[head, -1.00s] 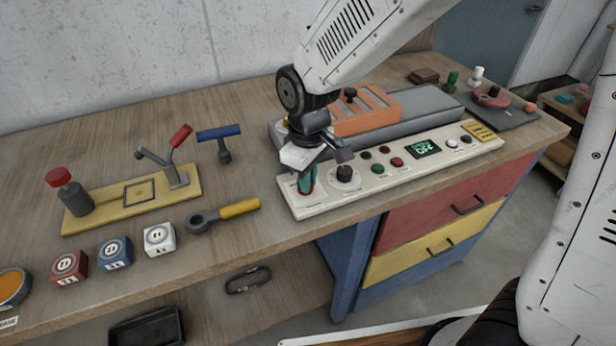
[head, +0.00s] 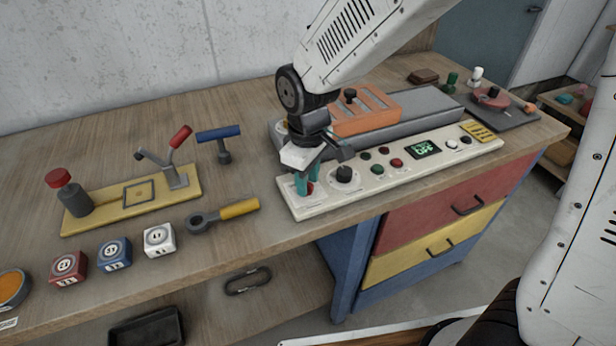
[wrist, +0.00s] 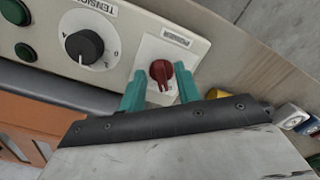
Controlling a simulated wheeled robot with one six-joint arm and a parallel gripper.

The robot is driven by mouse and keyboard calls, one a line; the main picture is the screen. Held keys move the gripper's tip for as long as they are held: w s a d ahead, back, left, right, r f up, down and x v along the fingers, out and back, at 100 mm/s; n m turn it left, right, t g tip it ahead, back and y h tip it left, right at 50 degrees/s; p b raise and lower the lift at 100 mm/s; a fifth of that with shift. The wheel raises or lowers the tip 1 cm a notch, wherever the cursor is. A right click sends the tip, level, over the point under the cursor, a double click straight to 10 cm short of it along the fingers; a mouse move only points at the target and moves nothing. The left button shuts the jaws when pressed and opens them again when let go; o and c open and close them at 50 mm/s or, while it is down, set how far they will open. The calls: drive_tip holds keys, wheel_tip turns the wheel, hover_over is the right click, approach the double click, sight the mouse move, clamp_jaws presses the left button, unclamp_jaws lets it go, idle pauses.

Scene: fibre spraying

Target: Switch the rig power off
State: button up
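In the head view the knob (head: 309,188) is partly hidden by my gripper. The green display (head: 423,149) on the white control panel (head: 375,184) appears to read OFF. My gripper (head: 307,182) has teal fingers, parted on either side of the knob; in the wrist view (wrist: 161,92) gaps show between them and it.
A black tension knob (head: 344,174) stands right beside the power switch. Green and red buttons (head: 397,163) lie further right on the panel. A wrench with a yellow handle (head: 239,209) lies left of the panel. An orange block (head: 368,112) stands behind.

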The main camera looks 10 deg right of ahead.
wheel_tip(320, 180, up, 8)
drive_tip(key=shift+f, duration=0.15)
idle(0.6)
drive_tip(key=s+d+r+m, duration=0.4)
drive_tip(key=s+d+m, duration=0.1)
drive_tip(key=s+d, duration=0.4)
drive_tip(key=s+d+r+m+t, duration=0.1)
drive_tip(key=s+d+r+m, duration=0.3)
drive_tip(key=s+d, duration=0.6)
drive_tip(key=shift+d+m, duration=0.6)
drive_tip(key=shift+m, duration=0.1)
drive_tip(key=shift+o, duration=0.4)
drive_tip(key=shift+s, duration=0.1)
